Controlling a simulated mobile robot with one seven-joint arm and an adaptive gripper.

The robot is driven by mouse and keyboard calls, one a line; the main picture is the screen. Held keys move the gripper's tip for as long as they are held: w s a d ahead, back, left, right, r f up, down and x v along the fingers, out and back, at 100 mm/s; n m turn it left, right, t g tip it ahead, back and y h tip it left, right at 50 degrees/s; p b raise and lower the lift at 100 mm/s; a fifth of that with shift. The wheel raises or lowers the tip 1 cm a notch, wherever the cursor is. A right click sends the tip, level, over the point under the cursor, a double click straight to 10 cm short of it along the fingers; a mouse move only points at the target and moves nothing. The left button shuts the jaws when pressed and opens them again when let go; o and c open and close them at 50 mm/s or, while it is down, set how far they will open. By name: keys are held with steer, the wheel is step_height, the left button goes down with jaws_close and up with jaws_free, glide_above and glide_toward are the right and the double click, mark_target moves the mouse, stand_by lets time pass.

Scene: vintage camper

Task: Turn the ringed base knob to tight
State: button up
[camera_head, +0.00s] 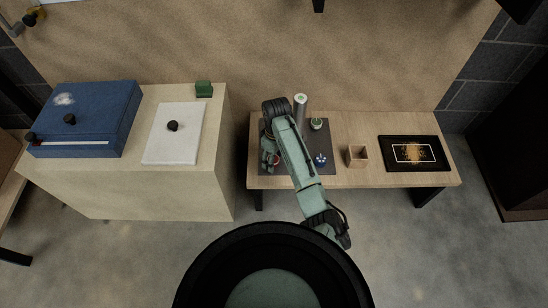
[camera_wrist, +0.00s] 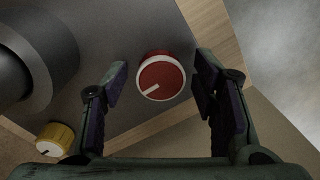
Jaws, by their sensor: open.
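A round red knob (camera_wrist: 165,79) with a white ring around it and a white pointer line shows in the wrist view. Its line points to the left and slightly down. My gripper (camera_wrist: 161,88) is open, with one finger on each side of the red knob; I cannot tell whether either finger touches it. In the head view my gripper (camera_head: 269,156) is at the left part of a dark grey panel (camera_head: 295,168), where a bit of red shows beside it. No tight mark is readable in these views.
A yellow knob (camera_wrist: 55,138) and a big grey cylinder (camera_wrist: 28,65) are left of the fingers. On the bench stand a pale cylinder (camera_head: 300,100), a green-topped piece (camera_head: 317,124), a blue knob (camera_head: 320,160), a wooden box (camera_head: 357,157) and a black tray (camera_head: 392,161).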

steer(key=c, duration=1.2)
steer(key=shift+o, duration=0.2)
steer(key=shift+r+p, duration=0.1)
steer(key=shift+p, duration=0.2)
